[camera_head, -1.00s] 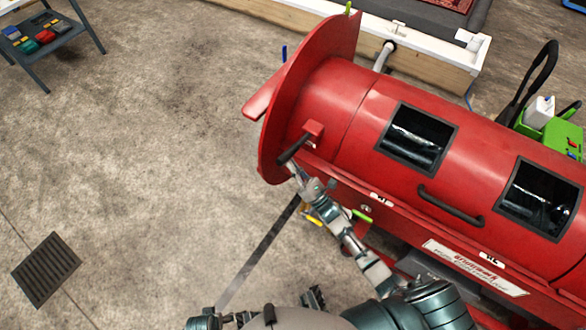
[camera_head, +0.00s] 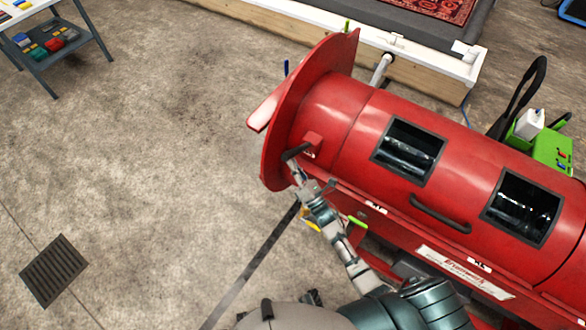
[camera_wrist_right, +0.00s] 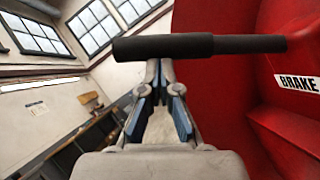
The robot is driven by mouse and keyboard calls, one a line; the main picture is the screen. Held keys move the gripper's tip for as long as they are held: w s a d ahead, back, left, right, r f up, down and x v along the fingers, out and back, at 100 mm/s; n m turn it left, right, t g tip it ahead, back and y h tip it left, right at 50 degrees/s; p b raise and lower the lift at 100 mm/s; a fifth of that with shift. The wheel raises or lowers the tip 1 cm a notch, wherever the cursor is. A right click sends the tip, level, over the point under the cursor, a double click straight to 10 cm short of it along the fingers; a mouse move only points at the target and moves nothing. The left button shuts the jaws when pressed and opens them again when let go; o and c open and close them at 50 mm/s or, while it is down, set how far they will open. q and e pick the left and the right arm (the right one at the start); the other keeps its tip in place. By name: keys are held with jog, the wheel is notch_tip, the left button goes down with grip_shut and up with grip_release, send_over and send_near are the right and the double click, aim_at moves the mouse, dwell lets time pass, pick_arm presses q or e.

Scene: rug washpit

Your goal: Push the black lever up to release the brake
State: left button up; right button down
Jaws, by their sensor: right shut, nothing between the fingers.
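The black lever (camera_head: 295,152) sticks out to the left from a red block on the left end of the red drum machine (camera_head: 340,118). In the right wrist view the lever (camera_wrist_right: 165,47) lies level across the picture, beside a white BRAKE label (camera_wrist_right: 298,83). My right gripper (camera_head: 295,172) is just below the lever in the head view. In the right wrist view its fingertips (camera_wrist_right: 160,66) are shut and empty, right under the lever's grip and seemingly touching it. The lever is not between the fingers. My left gripper does not show.
The drum's large red end disc (camera_head: 285,130) stands right behind the lever. A black handle (camera_head: 440,213) is on the drum's front. A grey side table (camera_head: 62,60) with small coloured items stands far left. The concrete floor between is clear, with a drain grate (camera_head: 53,270).

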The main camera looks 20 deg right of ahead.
pick_arm(q)
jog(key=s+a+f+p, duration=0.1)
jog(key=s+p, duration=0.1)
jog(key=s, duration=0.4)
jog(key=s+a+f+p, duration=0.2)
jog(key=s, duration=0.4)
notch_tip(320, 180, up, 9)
jog(key=p, duration=0.9)
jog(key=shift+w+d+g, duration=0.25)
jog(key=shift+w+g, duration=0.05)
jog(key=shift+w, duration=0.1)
pick_arm(e)
jog(key=w+d+r+m+g+h, duration=0.2)
jog(key=w+d+r+m+h, duration=0.3)
jog(key=d+r+m, duration=0.2)
notch_tip(320, 180, up, 3)
jog(key=m, duration=0.3)
jog(key=shift+w+d+m+g, duration=0.25)
jog(key=shift+w+m+g, duration=0.05)
jog(key=shift+w+g, duration=0.1)
